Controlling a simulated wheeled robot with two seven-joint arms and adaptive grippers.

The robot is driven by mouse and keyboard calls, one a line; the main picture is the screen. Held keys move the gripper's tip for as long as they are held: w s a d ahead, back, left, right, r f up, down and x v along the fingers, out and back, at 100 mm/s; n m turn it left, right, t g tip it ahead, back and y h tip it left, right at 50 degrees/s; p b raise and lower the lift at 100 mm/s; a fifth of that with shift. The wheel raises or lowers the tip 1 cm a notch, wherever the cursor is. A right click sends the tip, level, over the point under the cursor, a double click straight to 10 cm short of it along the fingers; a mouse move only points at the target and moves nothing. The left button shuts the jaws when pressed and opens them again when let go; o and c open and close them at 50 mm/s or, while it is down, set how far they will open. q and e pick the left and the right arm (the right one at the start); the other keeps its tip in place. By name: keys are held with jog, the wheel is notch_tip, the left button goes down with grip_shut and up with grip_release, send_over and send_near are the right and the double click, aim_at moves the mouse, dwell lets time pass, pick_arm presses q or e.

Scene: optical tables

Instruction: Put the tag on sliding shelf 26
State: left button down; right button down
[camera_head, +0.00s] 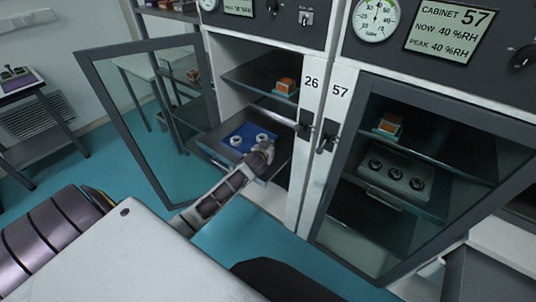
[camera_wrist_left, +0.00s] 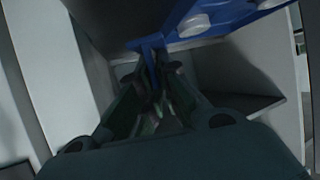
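The glass door (camera_head: 150,120) of cabinet 26 stands open. Its grey sliding shelf (camera_head: 281,157) reaches out of the opening. A flat blue piece (camera_head: 238,131) with two white round parts is over this shelf; I cannot tell whether it touches it. My left gripper (camera_head: 264,150) is at its near right side. In the left wrist view, the fingers (camera_wrist_left: 152,78) close around a narrow blue tab below the blue piece (camera_wrist_left: 225,18). I see no separate tag, and cannot tell whether the blue piece is it. My right gripper is out of view.
An orange-and-white box (camera_head: 286,86) sits on the upper shelf of cabinet 26. A side table (camera_head: 35,95) is at far left.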

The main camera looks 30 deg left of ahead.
pick_arm(q)
jog(key=shift+f, duration=0.7)
jog(key=shift+f, duration=1.85)
jog(key=shift+f, duration=0.15)
jog(key=c, duration=1.6)
grip_release()
jog(key=shift+c, duration=0.2)
jog(key=shift+v, duration=6.05)
jog(key=shift+a, duration=0.1)
